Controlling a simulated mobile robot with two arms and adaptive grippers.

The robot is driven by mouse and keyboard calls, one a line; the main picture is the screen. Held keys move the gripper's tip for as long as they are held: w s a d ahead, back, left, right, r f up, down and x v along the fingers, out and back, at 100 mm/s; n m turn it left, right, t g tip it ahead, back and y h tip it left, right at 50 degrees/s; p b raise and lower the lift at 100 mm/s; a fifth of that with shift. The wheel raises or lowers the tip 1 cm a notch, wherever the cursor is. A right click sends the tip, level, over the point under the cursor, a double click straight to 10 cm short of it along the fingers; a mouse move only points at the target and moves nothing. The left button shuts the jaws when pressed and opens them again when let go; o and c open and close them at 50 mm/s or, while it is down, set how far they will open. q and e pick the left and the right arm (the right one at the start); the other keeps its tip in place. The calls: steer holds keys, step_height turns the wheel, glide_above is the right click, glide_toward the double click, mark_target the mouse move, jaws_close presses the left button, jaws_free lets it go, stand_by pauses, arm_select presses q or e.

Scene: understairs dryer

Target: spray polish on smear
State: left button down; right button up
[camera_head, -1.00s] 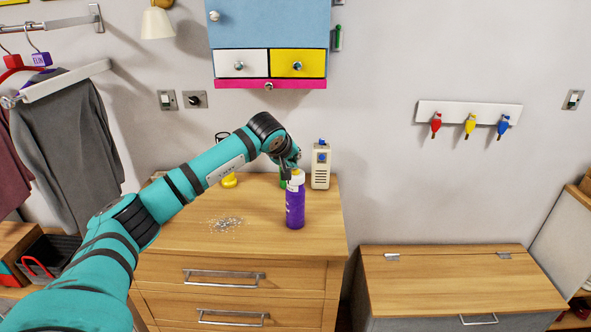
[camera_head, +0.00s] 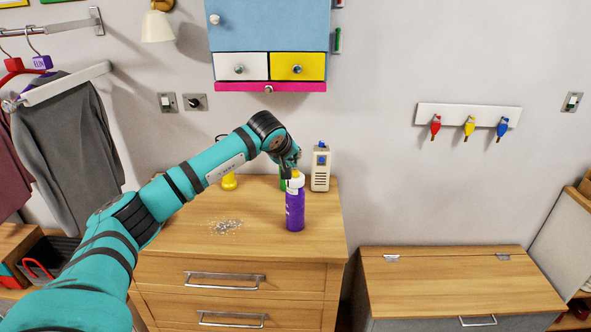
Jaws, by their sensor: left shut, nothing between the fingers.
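A purple spray can (camera_head: 295,207) with a pale top stands upright on the wooden chest of drawers (camera_head: 180,242). A grey-white speckled smear (camera_head: 226,226) lies on the chest top to the left of the can. My left gripper (camera_head: 292,170) is at the top of the can, with its fingers shut and nothing held between them. The arm comes in from the left and passes above the chest. I cannot tell whether the fingers touch the can's top. My right gripper is not in view.
Behind the can stand a beige device (camera_head: 320,170) with a blue top, a partly hidden green item (camera_head: 283,184) and a yellow-based object (camera_head: 229,182). A blue cabinet (camera_head: 268,25) hangs above. A low wooden-topped chest (camera_head: 460,285) stands at right.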

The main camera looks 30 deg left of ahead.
arm_select(q)
steer(key=shift+r+p, duration=1.65)
steer(key=shift+r, duration=1.1)
